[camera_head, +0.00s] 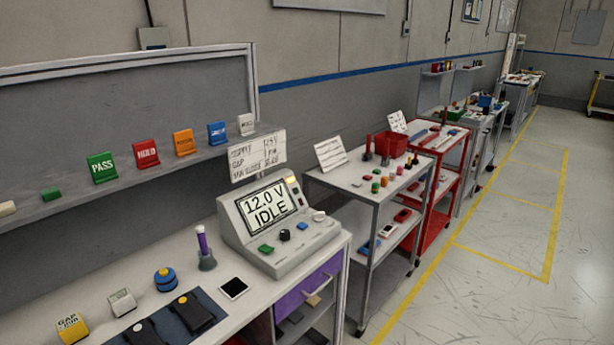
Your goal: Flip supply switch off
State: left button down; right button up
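The power supply console (240,225) stands at the right end of the workbench. Its slanted screen (269,206) reads "12.0 V IDLE". A column of small parts runs down the panel right of the screen, with a lit yellowish piece (292,180) at the top and small dark and red pieces (299,199) below. They are too small to tell which is the supply switch or how it is set. A green button (266,249), a black knob (285,235), a blue button (302,227) and a pale knob (319,216) sit on the lower front. Neither gripper is in view.
The bench (110,283) also holds a purple-handled tool in a stand (205,248), a dark phone-like device (233,288), a blue round piece (166,279) and a dark mat (165,322). A shelf (50,204) with coloured signs hangs behind. A grey cart (366,182) stands close right; floor beyond is clear.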

aim_at(266, 248)
jog(key=k+j+z, duration=0.2)
jog(key=j, duration=0.2)
jog(key=k+j+z, duration=0.2)
jog(key=j, duration=0.15)
jog(key=k+j+z, duration=0.2)
jog(key=j, duration=0.15)
jog(key=i, duration=0.05)
